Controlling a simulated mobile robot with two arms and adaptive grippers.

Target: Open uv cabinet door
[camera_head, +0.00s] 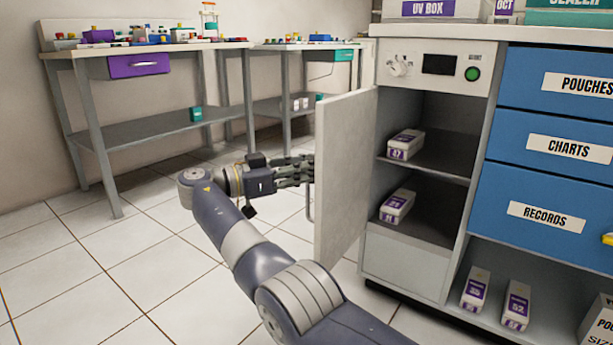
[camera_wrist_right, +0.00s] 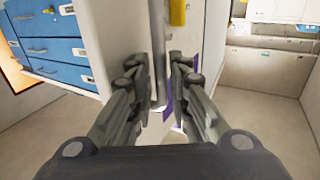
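The UV cabinet (camera_head: 430,80) has a control panel on top and two open shelves below. Its pale door (camera_head: 343,175) stands swung wide open to the left, showing the interior. My right gripper (camera_head: 300,170) is at the door's outer side, its fingertips partly hidden by the door edge. In the right wrist view, the fingers (camera_wrist_right: 160,72) stand on either side of the vertical door handle (camera_wrist_right: 157,45), with gaps visible between them and the bar. The handle's lower end also shows in the head view (camera_head: 310,207). My left gripper is out of view.
White boxes with purple labels (camera_head: 405,144) lie on the cabinet shelves. Blue drawers (camera_head: 555,140) adjoin on the right, with more boxes (camera_head: 475,290) on a low shelf. Metal tables (camera_head: 150,130) with small items stand at the back left. The tiled floor (camera_head: 90,270) at left is clear.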

